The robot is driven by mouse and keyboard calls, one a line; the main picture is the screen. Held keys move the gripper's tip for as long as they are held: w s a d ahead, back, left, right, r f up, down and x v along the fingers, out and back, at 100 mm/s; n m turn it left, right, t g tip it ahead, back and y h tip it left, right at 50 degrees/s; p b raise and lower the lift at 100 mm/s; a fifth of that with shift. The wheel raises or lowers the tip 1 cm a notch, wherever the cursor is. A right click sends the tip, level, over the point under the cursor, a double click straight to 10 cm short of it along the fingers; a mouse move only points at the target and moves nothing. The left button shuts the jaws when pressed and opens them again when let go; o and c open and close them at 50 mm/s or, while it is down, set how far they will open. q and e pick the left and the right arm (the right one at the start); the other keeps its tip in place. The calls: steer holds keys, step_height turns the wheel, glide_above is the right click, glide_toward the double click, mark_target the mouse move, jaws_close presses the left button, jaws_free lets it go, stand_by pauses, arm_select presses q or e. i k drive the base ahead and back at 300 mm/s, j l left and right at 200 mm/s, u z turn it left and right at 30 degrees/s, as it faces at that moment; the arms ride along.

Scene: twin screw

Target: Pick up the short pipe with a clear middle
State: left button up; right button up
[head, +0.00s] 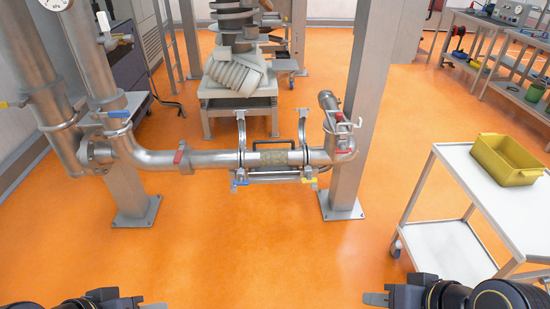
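The short pipe with a clear middle (275,158) lies level in the metal pipe run at the centre of the head view. My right gripper (376,299) is at the bottom edge, right of centre, far from the pipe. My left gripper (150,306) is at the bottom edge on the left, mostly cut off. I cannot tell whether either is open; nothing shows held.
A grey post (352,120) stands right of the pipe, and thick pipes (110,90) rise at left. A white cart (490,205) with a yellow bin (508,172) stands at right. The orange floor (240,245) before the pipe is clear.

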mark_target(253, 158)
steer(key=z, duration=1.7)
steer(key=u, duration=1.65)
steer(key=i+l+u, duration=0.1)
steer(key=u, duration=0.4)
steer(key=l+u, duration=0.1)
steer(key=u, duration=0.4)
steer(key=i+l+u, duration=0.1)
steer(key=u, duration=0.35)
steer(key=l+u, duration=0.4)
steer(key=l, duration=0.7)
steer(key=l+u, duration=0.45)
steer(key=l, duration=1.1)
steer(key=k+l, duration=0.1)
steer(key=l, duration=0.25)
